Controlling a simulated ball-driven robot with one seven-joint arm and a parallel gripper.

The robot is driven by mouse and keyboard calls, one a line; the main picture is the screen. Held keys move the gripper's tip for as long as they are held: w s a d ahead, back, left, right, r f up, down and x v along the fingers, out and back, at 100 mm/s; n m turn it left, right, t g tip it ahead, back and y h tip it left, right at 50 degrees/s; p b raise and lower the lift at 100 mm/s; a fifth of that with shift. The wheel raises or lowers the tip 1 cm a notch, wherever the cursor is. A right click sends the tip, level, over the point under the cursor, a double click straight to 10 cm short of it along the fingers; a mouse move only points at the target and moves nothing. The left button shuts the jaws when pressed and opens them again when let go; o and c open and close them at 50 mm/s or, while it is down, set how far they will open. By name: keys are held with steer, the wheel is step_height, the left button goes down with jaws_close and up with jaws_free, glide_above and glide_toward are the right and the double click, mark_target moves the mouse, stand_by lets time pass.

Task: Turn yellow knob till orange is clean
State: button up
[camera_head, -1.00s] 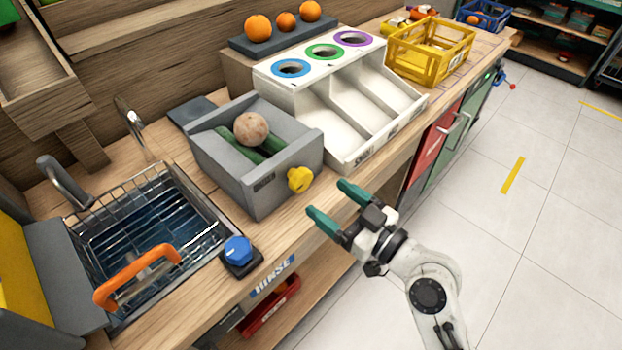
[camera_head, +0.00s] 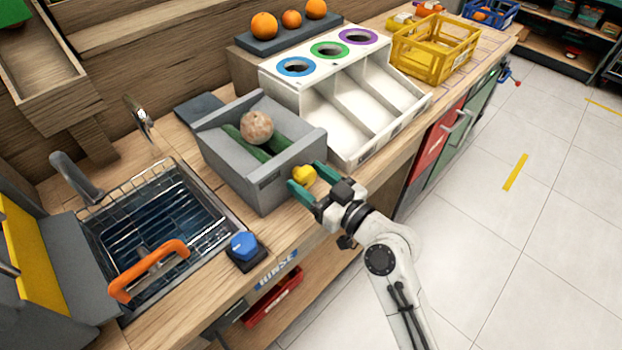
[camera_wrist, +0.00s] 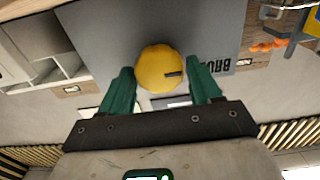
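The yellow knob (camera_head: 304,175) sticks out of the front of the grey brush box (camera_head: 266,192). It also shows in the wrist view (camera_wrist: 159,68). A dirty, pale brownish orange (camera_head: 257,127) sits in the box on green rollers (camera_head: 246,144). My gripper (camera_head: 306,179) is at the box front with its green fingers open, one on each side of the knob. In the wrist view the fingers (camera_wrist: 161,90) stand apart, with visible gaps to the knob between them. I cannot tell how deep the knob sits between the fingertips.
A sink basket with an orange handle (camera_head: 149,270) and a blue knob (camera_head: 243,246) are left of the box. A white sorting chute (camera_head: 341,130) stands close on the right, with a yellow crate (camera_head: 434,48) beyond. Clean oranges (camera_head: 291,19) sit on a rear tray.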

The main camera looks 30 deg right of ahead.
steer(key=c, duration=0.7)
steer(key=shift+o, duration=0.2)
steer(key=m, duration=0.6)
steer(key=shift+d+p, duration=0.15)
steer(key=shift+p, duration=0.25)
steer(key=m+p, duration=0.1)
steer(key=m, duration=0.5)
steer(key=shift+d+f+p, duration=0.1)
steer(key=shift+f+p, duration=0.05)
steer(key=shift+p, duration=0.15)
steer(key=o, duration=1)
